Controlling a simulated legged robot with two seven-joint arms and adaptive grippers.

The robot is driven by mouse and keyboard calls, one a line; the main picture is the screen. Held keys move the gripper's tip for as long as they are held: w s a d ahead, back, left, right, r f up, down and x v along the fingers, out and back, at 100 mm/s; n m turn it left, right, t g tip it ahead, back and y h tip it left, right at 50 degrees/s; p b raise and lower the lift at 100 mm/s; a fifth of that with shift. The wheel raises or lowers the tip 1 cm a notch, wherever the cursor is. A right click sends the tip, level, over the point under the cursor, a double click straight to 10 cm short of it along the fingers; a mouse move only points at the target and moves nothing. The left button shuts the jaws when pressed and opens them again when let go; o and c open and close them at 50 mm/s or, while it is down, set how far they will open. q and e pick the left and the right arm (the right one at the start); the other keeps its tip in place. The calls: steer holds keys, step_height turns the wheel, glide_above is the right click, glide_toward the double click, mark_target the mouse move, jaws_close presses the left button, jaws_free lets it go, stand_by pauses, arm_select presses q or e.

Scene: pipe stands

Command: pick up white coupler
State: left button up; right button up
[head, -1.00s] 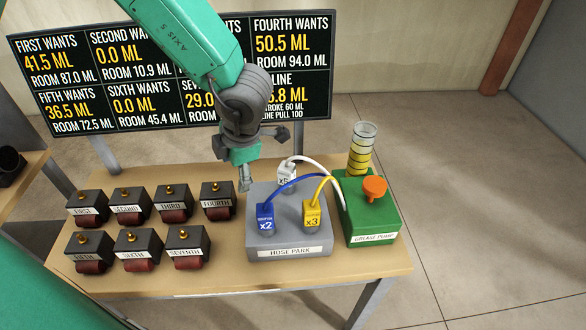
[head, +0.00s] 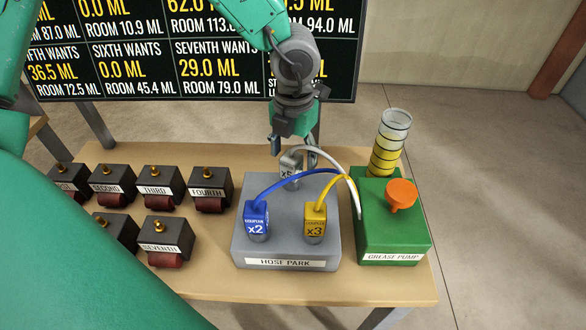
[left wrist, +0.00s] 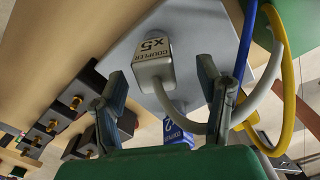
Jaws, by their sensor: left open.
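The white coupler (head: 290,167), marked x5, stands at the back of the grey hose park (head: 285,262), with a white hose leading to the grease pump. It also shows in the left wrist view (left wrist: 153,57), ahead of and between the fingers. My left gripper (head: 294,150) is open and just above and behind the coupler; in the left wrist view its two fingers (left wrist: 162,88) stand apart on either side, with no clear contact. The blue coupler (head: 256,219), marked x2, and the yellow coupler (head: 315,222), marked x3, stand in front. My right gripper is not in view.
The green grease pump (head: 393,235) with an orange knob (head: 401,195) and clear cylinder (head: 390,142) stands right. Several labelled black blocks (head: 161,184) with brass fittings stand left. A black board (head: 200,62) rises behind. Blue and yellow hoses arc close to the white coupler.

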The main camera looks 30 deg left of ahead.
mark_target(292, 171)
arm_select(q)
steer(key=shift+s+a+f, duration=0.1)
steer(key=shift+a+f, duration=0.05)
steer(key=shift+f, duration=0.4)
steer(key=f, duration=0.4)
steer(key=shift+w+f, duration=0.2)
steer(key=shift+f, duration=0.2)
steer(key=shift+s+r, duration=0.1)
steer(key=shift+s, duration=0.05)
steer(key=c, duration=0.3)
steer(key=shift+a, duration=0.15)
steer(key=c, duration=1)
steer(key=shift+c, duration=0.2)
